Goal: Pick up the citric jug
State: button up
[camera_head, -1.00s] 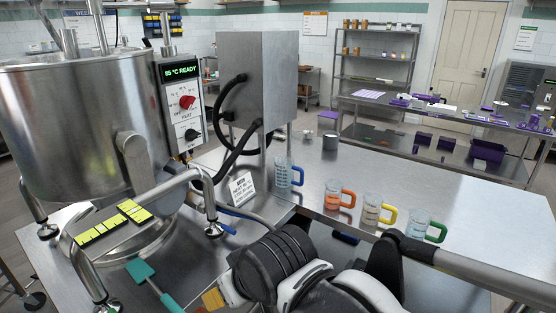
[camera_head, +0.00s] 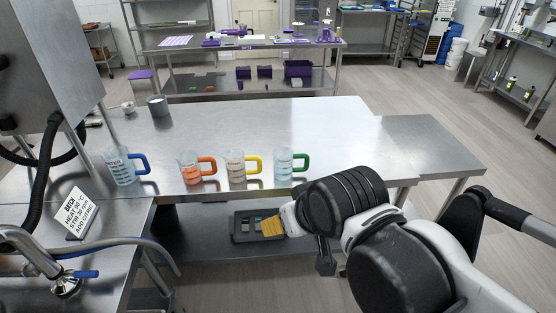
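Several clear jugs stand in a row on the steel table. One has a blue handle (camera_head: 122,168), one an orange handle (camera_head: 191,168), one a yellow handle (camera_head: 236,167) and one a green handle (camera_head: 284,164). The orange-handled jug holds something orange low down. The jug labels are too small to read, so I cannot tell which is the citric jug. My folded arm (camera_head: 345,205) is in front of the table, right of and below the jugs, apart from them. I cannot make out my gripper's fingertips or anything held in them.
A grey cup (camera_head: 158,106) stands behind the jugs. An instruction card (camera_head: 75,211) and a blue hose (camera_head: 115,241) are at left. A dark tray (camera_head: 245,238) is on the lower shelf. The tabletop right of the jugs is clear, as is the floor (camera_head: 420,95) at right.

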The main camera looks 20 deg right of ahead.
aim_at(237, 173)
jog(key=j+z, duration=0.4)
jog(key=k+j+z, duration=0.1)
jog(key=z, duration=0.25)
jog(key=k+j+z, duration=0.1)
jog(key=j+z, duration=0.3)
jog(key=l, duration=0.1)
